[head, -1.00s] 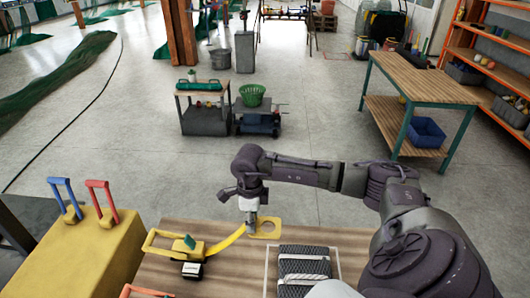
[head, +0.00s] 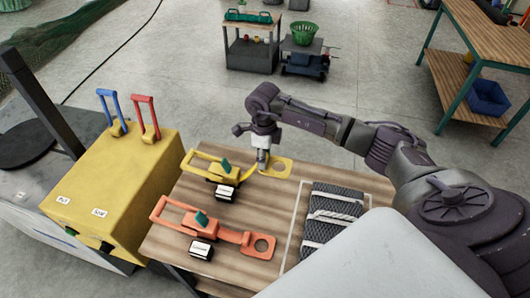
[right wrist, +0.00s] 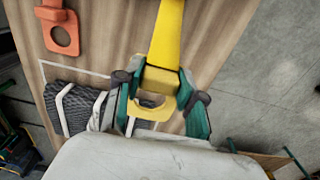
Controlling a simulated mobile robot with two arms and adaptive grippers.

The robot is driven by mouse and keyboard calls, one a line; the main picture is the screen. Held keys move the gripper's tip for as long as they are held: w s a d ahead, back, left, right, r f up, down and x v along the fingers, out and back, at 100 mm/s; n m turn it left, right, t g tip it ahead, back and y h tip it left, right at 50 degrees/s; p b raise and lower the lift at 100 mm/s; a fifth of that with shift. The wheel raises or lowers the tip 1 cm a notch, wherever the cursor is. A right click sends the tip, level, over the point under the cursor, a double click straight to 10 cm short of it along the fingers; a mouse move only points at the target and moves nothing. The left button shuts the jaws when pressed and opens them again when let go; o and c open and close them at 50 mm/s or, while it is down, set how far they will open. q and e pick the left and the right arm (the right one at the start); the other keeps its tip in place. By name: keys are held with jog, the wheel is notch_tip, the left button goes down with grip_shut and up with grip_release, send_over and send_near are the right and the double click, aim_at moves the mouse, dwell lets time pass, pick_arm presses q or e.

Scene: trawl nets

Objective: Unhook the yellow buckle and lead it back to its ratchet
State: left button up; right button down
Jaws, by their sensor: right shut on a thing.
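The yellow buckle (head: 279,168) is a flat plate with a round hole, at the far side of the wooden table. My right gripper (head: 263,160) is shut on it; in the right wrist view the fingers (right wrist: 157,95) close on both sides of the buckle (right wrist: 160,81). The yellow strap (right wrist: 167,35) runs from the buckle to the yellow ratchet (head: 205,165), which has a looped handle and a green piece. The gripper partly hides the strap in the head view. Whether the buckle touches the table is hard to tell. My left gripper is not in view.
An orange ratchet (head: 178,216) with its orange buckle (head: 259,245) lies nearer on the table. A dark bundle with white bands (head: 332,215) lies inside a white outline at right. A yellow box (head: 118,180) with blue and red levers stands left.

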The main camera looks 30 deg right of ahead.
aim_at(264, 189)
notch_tip(264, 189, down, 13)
jog(key=b, duration=0.9)
jog(key=c, duration=0.6)
grip_release()
jog(key=shift+r, duration=0.1)
notch_tip(264, 189, up, 12)
jog(key=shift+f, duration=0.15)
